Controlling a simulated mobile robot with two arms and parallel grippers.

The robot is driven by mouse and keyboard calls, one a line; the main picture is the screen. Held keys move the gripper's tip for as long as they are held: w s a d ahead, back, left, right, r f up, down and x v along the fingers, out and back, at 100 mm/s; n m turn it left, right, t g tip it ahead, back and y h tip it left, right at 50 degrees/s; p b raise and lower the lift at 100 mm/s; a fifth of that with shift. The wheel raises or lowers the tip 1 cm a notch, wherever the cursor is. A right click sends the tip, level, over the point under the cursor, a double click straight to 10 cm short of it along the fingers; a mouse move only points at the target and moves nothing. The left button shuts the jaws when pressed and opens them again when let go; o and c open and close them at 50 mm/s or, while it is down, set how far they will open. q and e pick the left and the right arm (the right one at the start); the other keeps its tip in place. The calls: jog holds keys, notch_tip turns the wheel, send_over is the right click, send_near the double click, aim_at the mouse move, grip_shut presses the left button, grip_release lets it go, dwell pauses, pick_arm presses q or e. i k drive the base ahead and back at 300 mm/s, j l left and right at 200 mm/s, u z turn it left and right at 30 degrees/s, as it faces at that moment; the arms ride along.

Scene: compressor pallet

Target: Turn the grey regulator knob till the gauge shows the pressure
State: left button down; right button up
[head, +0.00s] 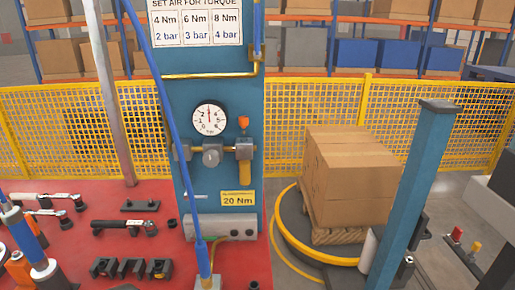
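The round white pressure gauge (210,119) is on the blue column (222,92). Its red needle points almost straight up, between what look like the 2 and the 4; the exact reading is too small to tell. The grey regulator knob (212,156) sits just below the gauge, between grey fittings, and nothing touches it. The sign (196,22) above pairs 4 Nm with 2 bar, 6 Nm with 3 bar and 8 Nm with 4 bar. A yellow label (238,199) lower on the column reads 20 Nm. Neither gripper shows in the head view.
A blue hose (180,130) runs down in front of the column, left of the knob. Wrenches (122,225) and dark parts (131,267) lie on the red bench (180,274). Cartons (346,180) stand on a pallet at right, beside a blue post (412,190). Yellow fencing (312,115) runs behind.

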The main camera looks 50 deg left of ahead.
aim_at(211, 159)
jog(key=u, duration=1.8)
